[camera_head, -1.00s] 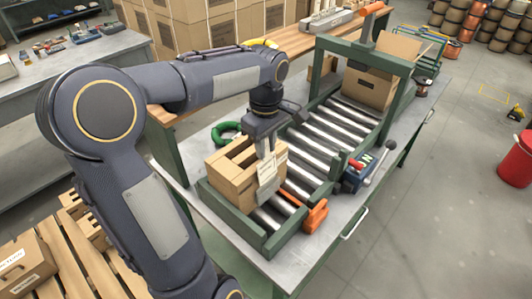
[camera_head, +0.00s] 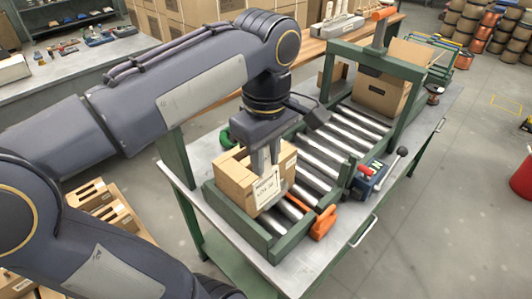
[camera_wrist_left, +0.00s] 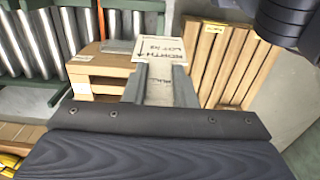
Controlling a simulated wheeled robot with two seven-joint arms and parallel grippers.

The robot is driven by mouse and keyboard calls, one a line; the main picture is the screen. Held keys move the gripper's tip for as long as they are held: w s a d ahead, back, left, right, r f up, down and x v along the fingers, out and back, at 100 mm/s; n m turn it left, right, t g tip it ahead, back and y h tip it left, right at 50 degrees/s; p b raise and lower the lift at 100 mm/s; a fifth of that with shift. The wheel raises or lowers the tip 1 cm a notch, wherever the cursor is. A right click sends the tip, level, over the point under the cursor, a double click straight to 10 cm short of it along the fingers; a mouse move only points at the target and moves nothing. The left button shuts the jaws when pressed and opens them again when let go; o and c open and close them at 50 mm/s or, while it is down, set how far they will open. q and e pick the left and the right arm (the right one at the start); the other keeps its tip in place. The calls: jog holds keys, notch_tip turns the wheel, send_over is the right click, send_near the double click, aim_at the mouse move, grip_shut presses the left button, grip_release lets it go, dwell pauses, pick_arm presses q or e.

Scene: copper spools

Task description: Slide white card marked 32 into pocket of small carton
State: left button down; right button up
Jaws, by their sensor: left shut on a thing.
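My left gripper (camera_head: 265,165) points down at the front right side of the small carton (camera_head: 234,182) and is shut on the white card (camera_head: 267,191). The card hangs tilted from the fingertips in front of the carton's face, with dark print that I cannot fully read. In the left wrist view a printed pale card (camera_wrist_left: 160,50) shows at my left gripper's fingertips (camera_wrist_left: 161,72), beside the brown carton (camera_wrist_left: 95,72). The carton stands at the near end of the roller conveyor. The pocket is hidden by the card and fingers. My right gripper is out of view.
A green frame stands over the rollers (camera_head: 335,150), with a larger carton (camera_head: 381,92) behind it. An orange clamp (camera_head: 323,223) and a blue device with a lever (camera_head: 370,178) are on the right side.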

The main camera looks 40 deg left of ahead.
pick_arm(q)
jog(key=w+a+f, duration=0.2)
jog(key=w+f, duration=0.3)
jog(key=f, duration=0.2)
jog(key=w+a+f+y, duration=0.1)
jog(key=w+a+f, duration=0.2)
jog(key=w+f, duration=0.3)
jog(key=shift+w+a+f+y+b, duration=0.25)
jog(key=shift+f+y+b, duration=0.1)
jog(key=shift+f, duration=0.25)
jog(key=c, duration=1.1)
grip_release()
jog(key=shift+r, duration=0.1)
notch_tip(320, 180, up, 8)
jog(key=d, duration=0.1)
jog(key=shift+f, duration=0.2)
